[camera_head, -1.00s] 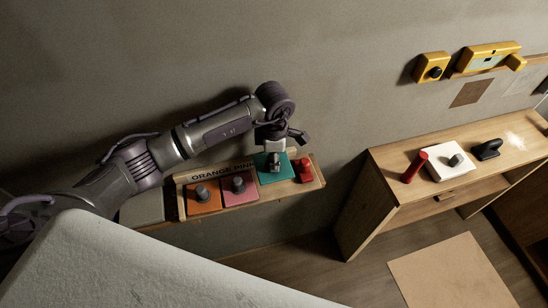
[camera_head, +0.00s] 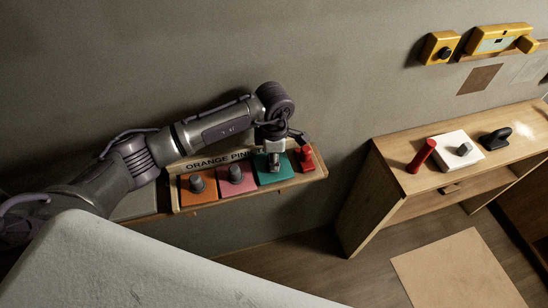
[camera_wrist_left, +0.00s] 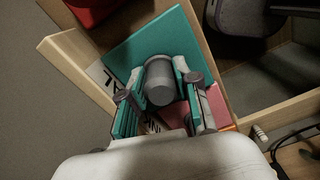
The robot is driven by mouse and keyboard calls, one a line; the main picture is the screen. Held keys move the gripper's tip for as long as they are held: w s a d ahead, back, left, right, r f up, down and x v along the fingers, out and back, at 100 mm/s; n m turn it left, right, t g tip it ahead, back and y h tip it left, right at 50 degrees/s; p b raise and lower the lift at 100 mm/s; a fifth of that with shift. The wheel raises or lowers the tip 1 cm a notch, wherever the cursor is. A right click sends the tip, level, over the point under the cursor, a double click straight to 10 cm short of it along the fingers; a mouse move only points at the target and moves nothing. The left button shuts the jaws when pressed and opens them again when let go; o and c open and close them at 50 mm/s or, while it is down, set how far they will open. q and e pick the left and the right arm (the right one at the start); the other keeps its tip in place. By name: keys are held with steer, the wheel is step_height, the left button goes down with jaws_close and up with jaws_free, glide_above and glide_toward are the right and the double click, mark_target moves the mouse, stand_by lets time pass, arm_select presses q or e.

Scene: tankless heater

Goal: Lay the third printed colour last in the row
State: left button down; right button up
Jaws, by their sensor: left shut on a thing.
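The teal tile (camera_head: 284,174) is at the right of the row, beside the pink tile (camera_head: 247,187) and level with it. The orange tile (camera_head: 186,193) is at the left end. Each tile has a grey knob. My left gripper (camera_head: 272,153) is shut on the teal tile's knob from above. In the left wrist view the fingers (camera_wrist_left: 160,92) stand on both sides of that knob, with the teal tile (camera_wrist_left: 128,48) under them. Whether the tile rests fully on the tray is hard to tell.
The wooden tray (camera_head: 218,201) has a raised rim. A red object with a knob (camera_head: 305,160) sits at its right end. To the right, a wooden cabinet (camera_head: 388,166) carries a red cylinder (camera_head: 421,156), a white block (camera_head: 471,160) and a black object (camera_head: 495,140).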

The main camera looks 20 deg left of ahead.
arm_select(q)
steer(key=shift+f+b, duration=0.5)
stand_by(0.3)
steer(key=c, duration=0.7)
jaws_free()
steer(key=shift+c, duration=0.2)
steer(key=shift+r, duration=0.1)
step_height(320, 180, up, 12)
steer(key=shift+f, duration=0.1)
